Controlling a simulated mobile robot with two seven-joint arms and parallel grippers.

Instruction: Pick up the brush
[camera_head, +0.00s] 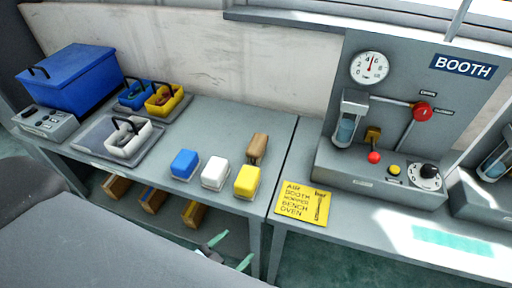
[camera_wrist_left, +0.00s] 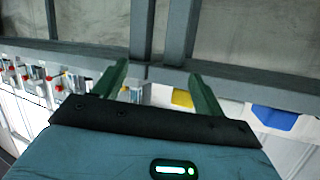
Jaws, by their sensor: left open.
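A brown wooden item (camera_head: 257,147), possibly the brush, stands on the left table behind the yellow block; its bristles cannot be made out. My left gripper (camera_head: 231,251) is low in front of this table, below the level of its top. Its two green fingertips are apart with nothing between them. In the left wrist view the open fingers (camera_wrist_left: 160,90) point toward a grey table edge, with nothing held. The brown item cannot be made out in that view. My right gripper is not in view.
Blue (camera_head: 184,164), white (camera_head: 215,172) and yellow (camera_head: 247,181) blocks line the table's front edge. Trays, a blue box (camera_head: 70,80) and a grey panel box (camera_head: 45,124) stand left. A yellow sign (camera_head: 304,204) and the booth panel (camera_head: 380,170) are right. Wooden items (camera_head: 152,199) lie on the lower shelf.

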